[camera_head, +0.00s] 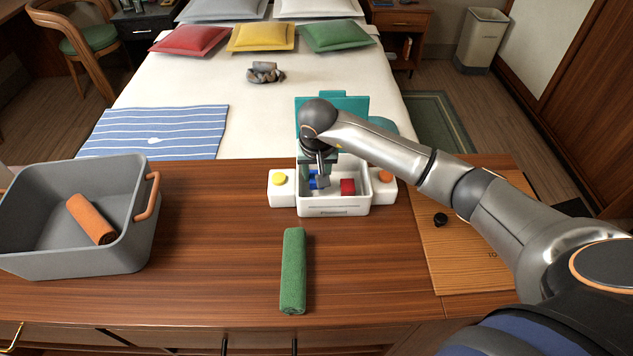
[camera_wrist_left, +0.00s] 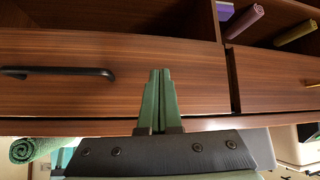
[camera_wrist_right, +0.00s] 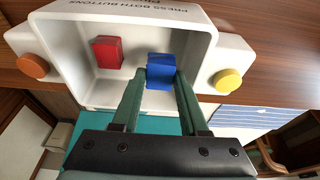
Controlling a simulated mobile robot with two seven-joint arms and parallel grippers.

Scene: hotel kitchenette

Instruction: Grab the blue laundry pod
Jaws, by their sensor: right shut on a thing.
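The blue laundry pod (camera_wrist_right: 161,70) is a small blue block inside a white box (camera_wrist_right: 72,50) with text on its front. My right gripper (camera_wrist_right: 160,82) is shut on the blue pod, its green fingers on either side of it. In the head view the pod (camera_head: 313,182) is partly hidden by my right gripper (camera_head: 322,180), which reaches down into the box. A red pod (camera_wrist_right: 107,52) lies in the same box, apart from the blue one. My left gripper (camera_wrist_left: 158,98) shows in the left wrist view with its fingers together, empty, in front of a wooden drawer.
A yellow button (camera_head: 278,178) and an orange button (camera_head: 385,176) flank the box. A green rolled towel (camera_head: 293,270) lies in front of it. A grey basket (camera_head: 140,225) with an orange roll stands at the left. Counter between basket and box is clear.

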